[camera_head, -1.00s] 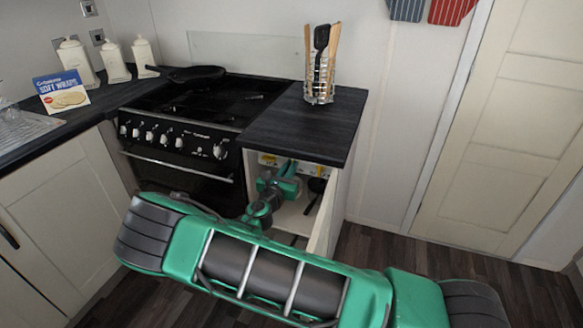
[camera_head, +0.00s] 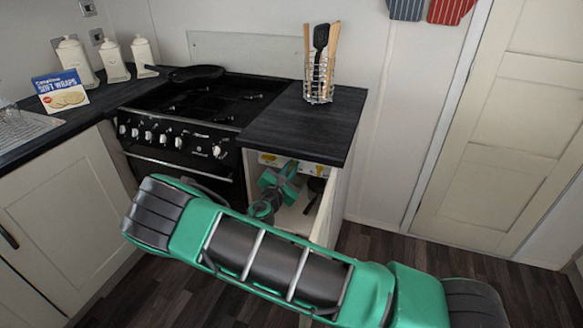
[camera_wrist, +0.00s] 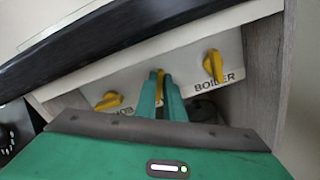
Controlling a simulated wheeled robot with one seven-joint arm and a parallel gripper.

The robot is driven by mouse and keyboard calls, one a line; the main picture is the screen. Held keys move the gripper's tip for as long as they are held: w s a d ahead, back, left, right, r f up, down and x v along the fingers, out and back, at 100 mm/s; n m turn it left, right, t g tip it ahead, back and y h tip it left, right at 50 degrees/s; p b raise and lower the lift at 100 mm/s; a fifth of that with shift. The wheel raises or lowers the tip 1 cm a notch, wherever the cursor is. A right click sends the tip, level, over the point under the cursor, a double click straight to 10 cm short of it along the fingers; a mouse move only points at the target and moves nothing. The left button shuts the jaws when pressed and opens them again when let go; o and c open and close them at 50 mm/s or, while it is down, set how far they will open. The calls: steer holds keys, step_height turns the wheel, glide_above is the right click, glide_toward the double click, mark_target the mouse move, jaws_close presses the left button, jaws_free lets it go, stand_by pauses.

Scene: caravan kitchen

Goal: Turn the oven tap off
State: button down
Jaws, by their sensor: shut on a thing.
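In the wrist view, my gripper (camera_wrist: 161,95) is shut on the middle yellow tap (camera_wrist: 160,76) of a white panel (camera_wrist: 132,85) inside the open cupboard. Its fingers cover the tap's sides and its label, so I cannot read that label. The visible strip of this tap runs roughly upright in the picture. The left tap (camera_wrist: 107,101), with a partly hidden label ending in "OB", lies mostly sideways. The right tap (camera_wrist: 213,66), above "BOILER", stands near upright. In the head view, my gripper (camera_head: 281,176) reaches into the cupboard under the worktop, with the panel mostly hidden.
The dark worktop edge (camera_wrist: 110,40) is close above the panel, and a grey cupboard wall (camera_wrist: 264,75) is close on the right. The black cooker (camera_head: 185,140) stands left of the cupboard. A utensil rack (camera_head: 320,80) is on the worktop. Floor is free at right.

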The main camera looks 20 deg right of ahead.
steer(key=m, duration=0.4)
steer(key=f+m, duration=0.1)
steer(key=m, duration=0.7)
steer(key=shift+s+d+f, duration=0.3)
steer(key=shift+s+d, duration=0.1)
stand_by(0.3)
steer(key=c, duration=1.9)
jaws_free()
steer(key=shift+o, duration=0.2)
steer(key=shift+w+r, duration=0.1)
steer(key=shift+a, duration=0.15)
